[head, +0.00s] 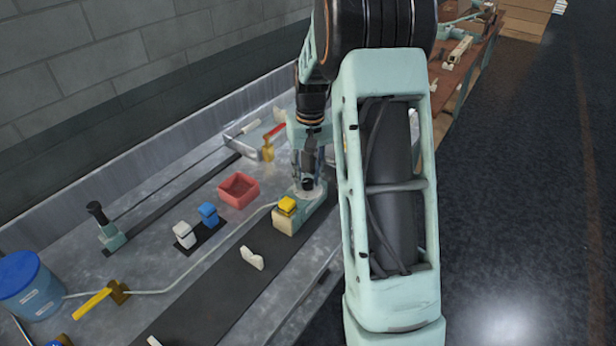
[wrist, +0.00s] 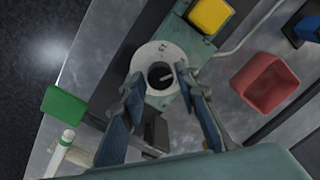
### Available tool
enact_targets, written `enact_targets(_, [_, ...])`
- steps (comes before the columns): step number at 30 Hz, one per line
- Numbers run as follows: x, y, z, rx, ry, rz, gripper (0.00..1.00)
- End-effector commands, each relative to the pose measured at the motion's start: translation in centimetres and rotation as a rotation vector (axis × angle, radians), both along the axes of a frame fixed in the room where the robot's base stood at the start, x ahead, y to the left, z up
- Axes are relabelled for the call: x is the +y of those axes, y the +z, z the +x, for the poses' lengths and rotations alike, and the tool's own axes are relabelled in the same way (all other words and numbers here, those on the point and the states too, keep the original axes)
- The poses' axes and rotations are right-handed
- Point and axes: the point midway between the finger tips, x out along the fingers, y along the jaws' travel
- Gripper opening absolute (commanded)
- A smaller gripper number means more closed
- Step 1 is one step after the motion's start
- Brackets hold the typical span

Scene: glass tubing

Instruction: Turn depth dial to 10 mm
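The depth dial is a pale round plate (wrist: 150,57) with small marks and a dark round knob (wrist: 161,75) at its middle, in the wrist view. It sits on a grey-green device (head: 291,222) that carries a yellow block (head: 287,205); the block also shows in the wrist view (wrist: 210,15). My gripper (wrist: 158,79) is over the dial with one finger on each side of the knob. The fingers look apart, with a gap to the knob; contact cannot be made out. The dial's marks are too small to read. In the head view my gripper (head: 308,181) partly hides the dial.
A red open box (head: 239,190) stands left of the device. Blue (head: 208,213) and white (head: 184,235) blocks stand farther left. A thin pale tube runs across the bench to the device. A green block (wrist: 64,103) is left of my gripper in the wrist view.

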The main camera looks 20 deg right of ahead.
Motion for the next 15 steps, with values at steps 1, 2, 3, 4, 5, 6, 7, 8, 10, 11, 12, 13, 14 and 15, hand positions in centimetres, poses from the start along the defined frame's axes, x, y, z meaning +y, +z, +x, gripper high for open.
enact_targets(1, [0.0, 0.0, 0.0, 0.0, 0.0, 0.0, 0.37])
enact_targets(2, [0.0, 0.0, 0.0, 0.0, 0.0, 0.0, 0.4])
enact_targets(3, [0.0, 0.0, 0.0, 0.0, 0.0, 0.0, 0.4])
enact_targets(4, [0.0, 0.0, 0.0, 0.0, 0.0, 0.0, 0.4])
enact_targets(5, [0.0, 0.0, 0.0, 0.0, 0.0, 0.0, 0.4])
enact_targets(6, [0.0, 0.0, 0.0, 0.0, 0.0, 0.0, 0.4])
enact_targets(7, [0.0, 0.0, 0.0, 0.001, 0.0, 0.0, 0.4])
enact_targets(8, [0.0, 0.0, 0.0, 0.001, 0.0, 0.0, 0.4])
enact_targets(10, [0.0, 0.0, 0.0, 0.001, 0.0, 0.0, 0.4])
enact_targets(11, [0.0, 0.1, 0.0, 0.0, -0.001, 0.0, 0.4])
enact_targets(12, [0.0, 0.4, 0.0, 0.0, -0.001, 0.0, 0.4])
enact_targets(13, [0.0, 0.6, 0.0, -0.001, 0.0, 0.0, 0.4])
enact_targets(14, [0.0, 1.0, 0.0, -0.002, 0.0, 0.0, 0.4])
enact_targets(15, [0.0, 1.5, 0.1, -0.003, 0.0, 0.0, 0.4])
